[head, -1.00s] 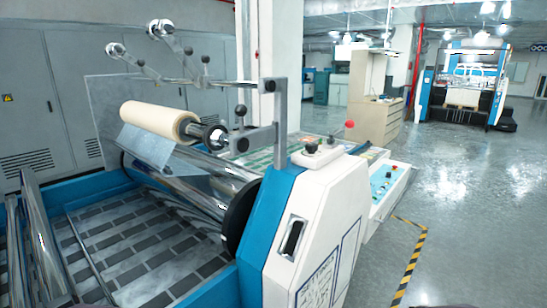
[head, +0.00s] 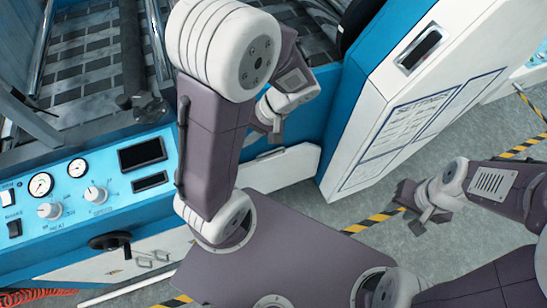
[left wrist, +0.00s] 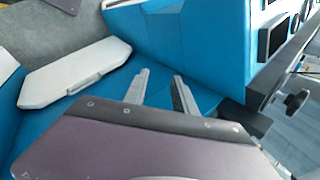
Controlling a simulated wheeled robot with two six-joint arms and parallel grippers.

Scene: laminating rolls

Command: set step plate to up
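The step plate is probably the white panel (head: 285,168) low on the machine's blue side in the head view, partly hidden behind my left arm. In the head view the left gripper (head: 268,122) is partly hidden. My right gripper (head: 428,214) hangs over the floor, away from the plate; its opening is unclear.
A white machine housing (head: 400,110) stands right of the plate. Grey floor (head: 345,205) with striped tape is open at the right.

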